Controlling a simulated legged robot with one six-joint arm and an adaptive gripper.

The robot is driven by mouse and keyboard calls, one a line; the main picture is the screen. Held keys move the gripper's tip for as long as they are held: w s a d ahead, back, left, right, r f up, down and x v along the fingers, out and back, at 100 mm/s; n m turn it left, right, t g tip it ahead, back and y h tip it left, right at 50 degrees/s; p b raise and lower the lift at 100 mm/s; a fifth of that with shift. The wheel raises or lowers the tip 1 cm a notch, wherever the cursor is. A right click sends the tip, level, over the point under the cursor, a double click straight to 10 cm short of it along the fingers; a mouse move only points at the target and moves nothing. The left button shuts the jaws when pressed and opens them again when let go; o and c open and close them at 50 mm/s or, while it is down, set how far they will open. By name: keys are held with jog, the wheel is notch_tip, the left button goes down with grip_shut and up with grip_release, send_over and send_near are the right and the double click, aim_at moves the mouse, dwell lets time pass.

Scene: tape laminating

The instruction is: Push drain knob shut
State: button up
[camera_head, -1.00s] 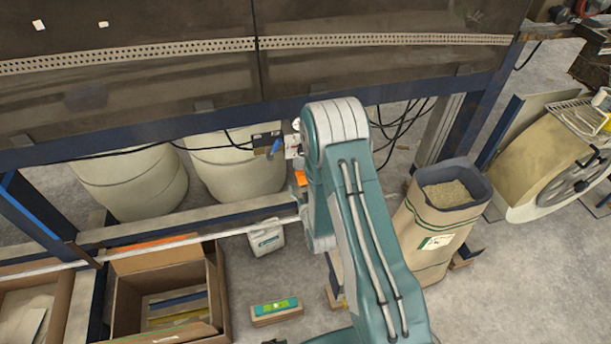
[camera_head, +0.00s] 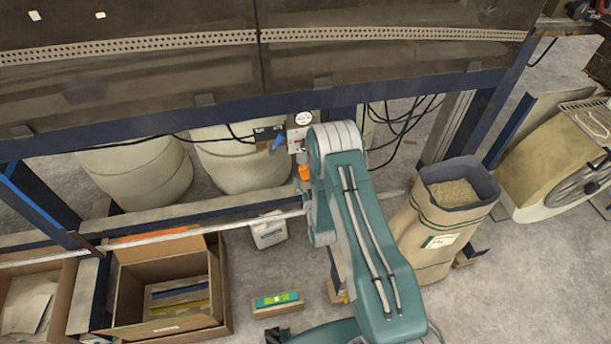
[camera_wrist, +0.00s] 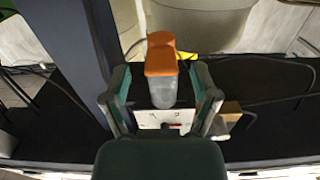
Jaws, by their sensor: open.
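The drain knob is the orange cap (camera_head: 304,172) below a small unit with a round gauge (camera_head: 303,119), mounted on the blue frame post. In the wrist view, which appears upside down, the orange knob (camera_wrist: 160,60) sits on the end of a clear grey bowl (camera_wrist: 163,92), with the white gauge face (camera_wrist: 165,118) beyond. My gripper (camera_wrist: 160,80) is open, one finger on each side of the knob and bowl. Whether a finger touches them cannot be told. In the head view my arm covers the area just right of the knob, and I cannot make out the gripper.
A blue-handled valve (camera_head: 277,142) is just left of the gauge. White barrels (camera_head: 240,165) stand behind the lower rail (camera_head: 200,224). Hanging black cables (camera_head: 400,125) and a paper sack (camera_head: 440,235) are to the right. An open carton (camera_head: 165,285) is lower left.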

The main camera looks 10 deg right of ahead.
jog(key=shift+w, duration=1.05)
jog(key=shift+a, duration=0.1)
grip_shut()
jog(key=shift+r, duration=0.85)
grip_release()
jog(key=shift+s+f, duration=0.1)
jog(key=shift+s, duration=0.45)
jog(key=s, duration=1)
jog(key=shift+s, duration=0.4)
